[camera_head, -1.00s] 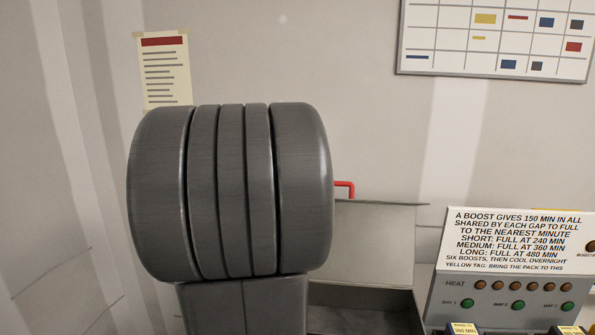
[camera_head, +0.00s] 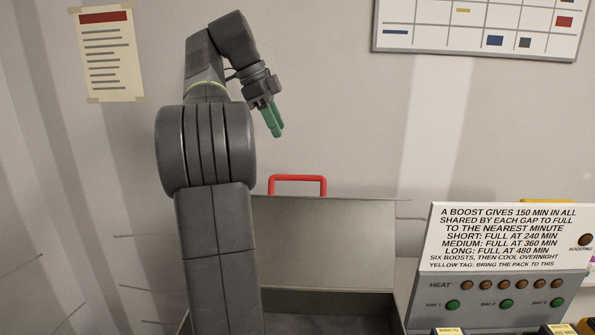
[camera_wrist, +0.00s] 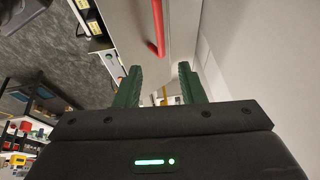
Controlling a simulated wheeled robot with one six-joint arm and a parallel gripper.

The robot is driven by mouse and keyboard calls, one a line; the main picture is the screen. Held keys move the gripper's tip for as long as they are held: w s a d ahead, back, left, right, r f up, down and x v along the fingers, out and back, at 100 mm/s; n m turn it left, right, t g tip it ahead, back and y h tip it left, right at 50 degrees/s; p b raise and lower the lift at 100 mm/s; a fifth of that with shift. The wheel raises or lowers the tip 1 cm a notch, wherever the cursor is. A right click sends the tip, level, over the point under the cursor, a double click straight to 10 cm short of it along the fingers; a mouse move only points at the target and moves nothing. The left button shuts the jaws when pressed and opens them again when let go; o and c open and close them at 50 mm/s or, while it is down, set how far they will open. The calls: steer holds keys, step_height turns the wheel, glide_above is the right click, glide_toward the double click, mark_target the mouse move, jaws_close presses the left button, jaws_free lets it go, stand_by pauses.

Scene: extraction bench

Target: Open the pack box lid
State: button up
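The pack box lid (camera_head: 345,240) is a grey panel that stands raised at the back of the grey pack box (camera_head: 402,300). Its red handle (camera_head: 298,178) sticks up from the top edge. The box's dark inside shows below the lid, and my arm hides its left part. My gripper (camera_head: 273,120) has green fingers and hangs above the handle, apart from it, pointing down. In the wrist view the fingers (camera_wrist: 158,68) are spread with nothing between them, and the red handle (camera_wrist: 157,28) shows beyond them.
A charger panel (camera_head: 500,285) with a white printed sign (camera_head: 505,235) and green and orange buttons stands right of the box. A notice (camera_head: 108,55) and a chart (camera_head: 480,30) are on the wall behind. The air right of my gripper is clear.

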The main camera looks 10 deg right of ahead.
steer(key=b+x, duration=0.2)
steer(key=x, duration=1.1)
jaws_close()
